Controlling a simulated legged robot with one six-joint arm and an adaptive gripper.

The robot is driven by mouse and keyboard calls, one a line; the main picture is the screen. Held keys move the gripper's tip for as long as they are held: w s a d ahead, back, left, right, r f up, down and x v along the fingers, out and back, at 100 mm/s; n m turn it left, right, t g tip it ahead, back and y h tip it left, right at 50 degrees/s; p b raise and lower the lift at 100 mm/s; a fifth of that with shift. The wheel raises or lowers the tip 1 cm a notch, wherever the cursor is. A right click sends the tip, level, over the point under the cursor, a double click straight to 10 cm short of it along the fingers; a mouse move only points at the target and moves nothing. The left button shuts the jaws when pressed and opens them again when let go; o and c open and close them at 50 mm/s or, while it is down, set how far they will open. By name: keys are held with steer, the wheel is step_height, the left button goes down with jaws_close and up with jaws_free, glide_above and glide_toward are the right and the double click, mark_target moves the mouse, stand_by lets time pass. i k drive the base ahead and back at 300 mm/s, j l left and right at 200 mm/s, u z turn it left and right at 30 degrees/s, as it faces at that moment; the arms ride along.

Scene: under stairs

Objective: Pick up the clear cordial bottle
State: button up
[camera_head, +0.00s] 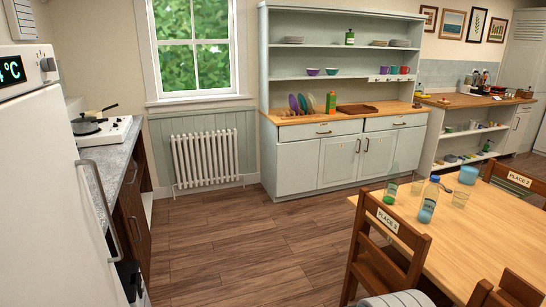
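Clear glasses (460,199) stand close by, and a blue cup (468,175) is behind.
Wooden chairs (388,245) with place labels stand around the table, one between me and the bottle. A fridge (40,180) and counter (110,155) line the left.

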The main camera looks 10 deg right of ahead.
mark_target(394, 175)
steer(key=i+z, duration=0.25)
steer(key=i, duration=0.5)
steer(key=i+j+z, duration=0.1)
steer(key=i+z, duration=0.15)
steer(key=i, duration=0.5)
steer(key=i+z, duration=0.35)
steer(key=i+j+z, duration=0.3)
steer(key=i, duration=0.3)
steer(key=i+j+z, duration=0.35)
steer(key=i+l, duration=0.1)
